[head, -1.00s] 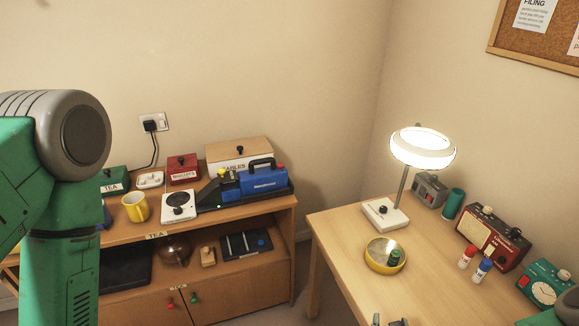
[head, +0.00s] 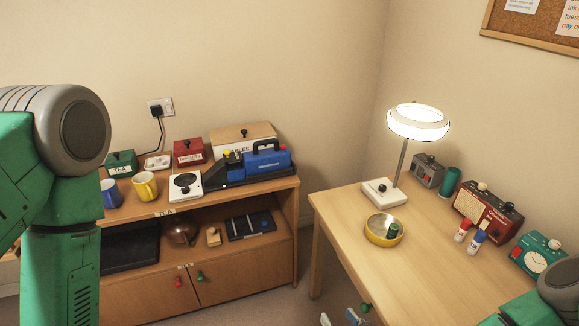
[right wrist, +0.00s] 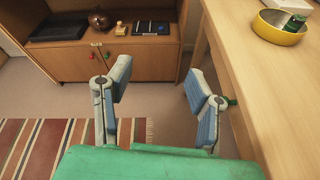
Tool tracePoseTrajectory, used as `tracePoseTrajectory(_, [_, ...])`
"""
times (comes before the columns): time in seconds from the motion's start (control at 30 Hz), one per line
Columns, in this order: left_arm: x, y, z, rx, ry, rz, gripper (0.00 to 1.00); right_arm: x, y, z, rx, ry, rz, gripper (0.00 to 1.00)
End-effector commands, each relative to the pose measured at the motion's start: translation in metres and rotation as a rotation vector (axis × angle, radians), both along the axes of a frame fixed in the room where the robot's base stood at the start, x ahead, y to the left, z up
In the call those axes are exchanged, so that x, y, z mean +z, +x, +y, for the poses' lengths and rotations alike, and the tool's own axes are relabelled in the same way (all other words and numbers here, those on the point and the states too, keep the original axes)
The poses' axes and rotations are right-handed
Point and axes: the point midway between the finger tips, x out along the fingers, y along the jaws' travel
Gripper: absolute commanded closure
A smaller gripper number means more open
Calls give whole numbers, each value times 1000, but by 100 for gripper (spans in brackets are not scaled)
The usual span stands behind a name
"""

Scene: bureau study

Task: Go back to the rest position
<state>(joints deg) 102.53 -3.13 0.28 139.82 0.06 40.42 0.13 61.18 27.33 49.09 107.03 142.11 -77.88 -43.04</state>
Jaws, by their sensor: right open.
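My right gripper (head: 341,318) shows at the bottom edge of the head view, just left of the desk. In the right wrist view its two blue-grey fingers (right wrist: 158,80) stand wide apart with nothing between them. They hang over the floor beside the desk's side. My right arm (head: 520,310) comes in at the bottom right corner, over the desk's near part. My left arm (head: 60,220) fills the left edge of the head view, and its gripper is out of the picture.
A green knob (right wrist: 231,101) sits close to the right finger. A wooden cabinet (head: 240,272) stands behind; a striped rug (right wrist: 40,140) lies on the floor.

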Motion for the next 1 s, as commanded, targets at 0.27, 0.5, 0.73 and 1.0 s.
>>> tracePoseTrajectory(0.27, [-33, -1, 0, 0, 0, 1, 100, 11, -96, 118, 656, 119, -36, 53])
tracePoseTrajectory(0.5, [-70, -1, 0, 0, 0, 1, 100, -18, -272, 124, 1487, -3, -12, 53])
tracePoseTrajectory(0.73, [-107, -1, 0, 0, 0, 1, 100, -95, -361, -3, 2165, -473, -14, 53])
tracePoseTrajectory(1.0, [-150, -1, 0, 0, 0, 1, 100, -159, -289, -147, 2525, -1358, -255, 53])
